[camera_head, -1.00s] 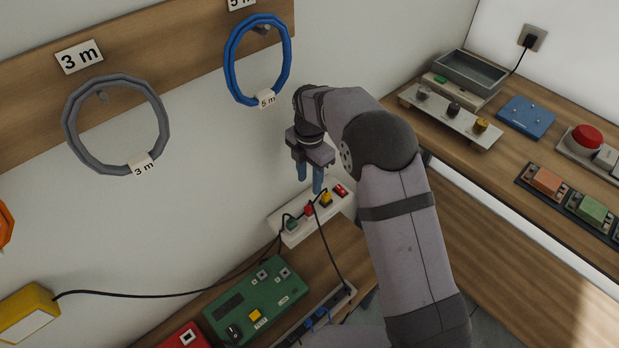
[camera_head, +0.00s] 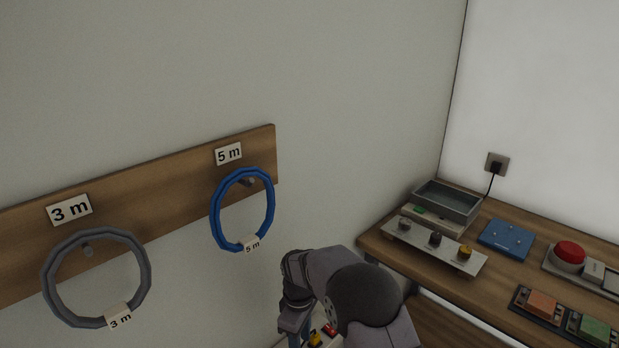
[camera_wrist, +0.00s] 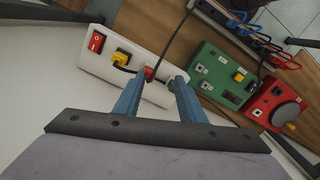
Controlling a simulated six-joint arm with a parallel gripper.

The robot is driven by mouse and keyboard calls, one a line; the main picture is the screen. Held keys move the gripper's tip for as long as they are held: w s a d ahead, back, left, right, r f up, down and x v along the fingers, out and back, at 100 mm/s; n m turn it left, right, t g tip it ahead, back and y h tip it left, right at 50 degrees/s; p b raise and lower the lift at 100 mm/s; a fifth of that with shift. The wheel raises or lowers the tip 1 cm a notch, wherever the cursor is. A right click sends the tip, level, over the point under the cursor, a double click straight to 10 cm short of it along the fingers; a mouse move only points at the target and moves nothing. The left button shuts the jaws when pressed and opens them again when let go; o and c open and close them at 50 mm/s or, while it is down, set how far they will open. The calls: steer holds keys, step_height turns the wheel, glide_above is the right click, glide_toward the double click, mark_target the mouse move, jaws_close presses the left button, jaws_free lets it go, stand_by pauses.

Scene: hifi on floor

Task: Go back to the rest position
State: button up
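My gripper (camera_wrist: 159,80) is open in the wrist view, its two blue fingers apart with nothing held between them. They point at a white power strip (camera_wrist: 97,68) with a red switch and yellow, red and green plugs. The red plug shows behind the gap between the fingertips, and the green one is partly covered by the right finger. I cannot tell how far the fingers are from the strip. In the head view my gripper (camera_head: 293,332) is at the bottom edge, with its tips out of frame.
A green board (camera_wrist: 222,75) and a red box (camera_wrist: 275,105) lie beside the strip. A blue ring (camera_head: 214,215) and grey ring (camera_head: 48,285) hang on a wooden wall rail. The right bench (camera_head: 395,262) holds a knob panel, metal tray, blue plate and red button (camera_head: 569,254).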

steer(key=s+d+r+m+g+p, duration=0.1)
steer(key=s+d+m, duration=0.4)
steer(key=s, duration=0.5)
steer(key=s+d+r+m+g+p, duration=0.1)
steer(key=s+d+m, duration=0.4)
steer(key=s, duration=0.5)
steer(key=s+d+r+m+p, duration=0.1)
steer(key=s+d+r, duration=0.35)
steer(key=s, duration=0.25)
steer(key=w+d+r+m+t+p, duration=0.1)
steer(key=w+d+r+m+t, duration=0.1)
steer(key=r, duration=0.5)
steer(key=shift+w+d+p, duration=0.35)
steer(key=shift+w+p, duration=0.05)
steer(key=shift+w, duration=0.35)
